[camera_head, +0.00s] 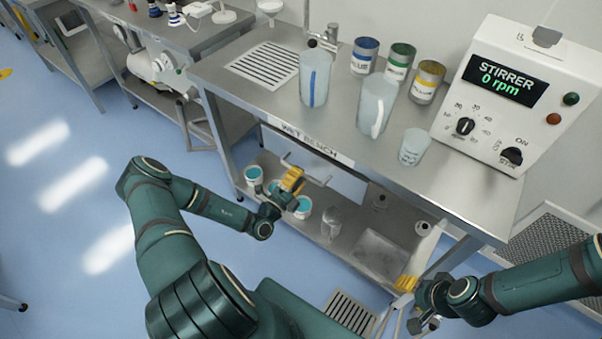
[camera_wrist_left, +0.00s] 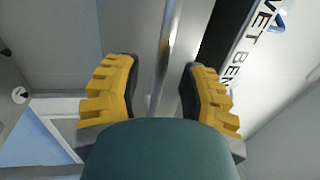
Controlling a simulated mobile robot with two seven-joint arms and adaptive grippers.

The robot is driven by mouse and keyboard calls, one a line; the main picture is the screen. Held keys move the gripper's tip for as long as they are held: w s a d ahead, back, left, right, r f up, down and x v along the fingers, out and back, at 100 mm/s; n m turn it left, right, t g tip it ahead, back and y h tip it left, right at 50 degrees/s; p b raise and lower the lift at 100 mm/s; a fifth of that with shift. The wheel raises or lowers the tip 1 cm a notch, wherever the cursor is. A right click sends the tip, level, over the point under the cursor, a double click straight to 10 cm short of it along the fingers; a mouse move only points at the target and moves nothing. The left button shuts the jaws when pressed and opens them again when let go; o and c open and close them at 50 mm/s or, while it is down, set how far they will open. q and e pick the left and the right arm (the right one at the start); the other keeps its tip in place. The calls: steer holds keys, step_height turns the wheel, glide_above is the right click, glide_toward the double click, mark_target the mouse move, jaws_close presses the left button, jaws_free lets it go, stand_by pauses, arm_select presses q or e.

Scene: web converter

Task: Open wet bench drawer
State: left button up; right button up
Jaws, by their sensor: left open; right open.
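The wet bench (camera_head: 440,185) is a steel table with a drawer front labelled "WET BENCH" (camera_head: 315,143) along its near edge. A thin metal bar handle (camera_head: 319,180) sticks out below the label. My left gripper (camera_head: 293,178) is at this handle. In the left wrist view, the handle bar (camera_wrist_left: 170,60) runs between the two yellow fingers, with visible space on both sides. The label (camera_wrist_left: 258,45) shows to the right there, past a dark gap. My right gripper (camera_head: 408,300) is open and empty at the lower right, by the bench's lower shelf.
Two jugs (camera_head: 314,78), several labelled cans (camera_head: 427,82), a beaker (camera_head: 414,147) and a stirrer unit (camera_head: 512,90) stand on the bench top. Tubs (camera_head: 253,175) and a tray (camera_head: 378,254) are on the lower shelf. Blue floor (camera_head: 60,240) is free to the left.

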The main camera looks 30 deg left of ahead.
arm_select(q)
steer(key=shift+w+d+r, duration=0.1)
steer(key=shift+w+r, duration=0.05)
steer(key=shift+w, duration=0.55)
steer(key=shift+c, duration=0.4)
jaws_close()
steer(key=r+p+v, duration=0.1)
steer(key=r+v, duration=0.1)
steer(key=v, duration=1.1)
steer(key=s+r+p+v, duration=0.1)
steer(key=r+v, duration=0.2)
steer(key=v, duration=1)
steer(key=shift+p, duration=0.3)
steer(key=shift+s, duration=0.15)
steer(key=shift+o, duration=0.4)
jaws_free()
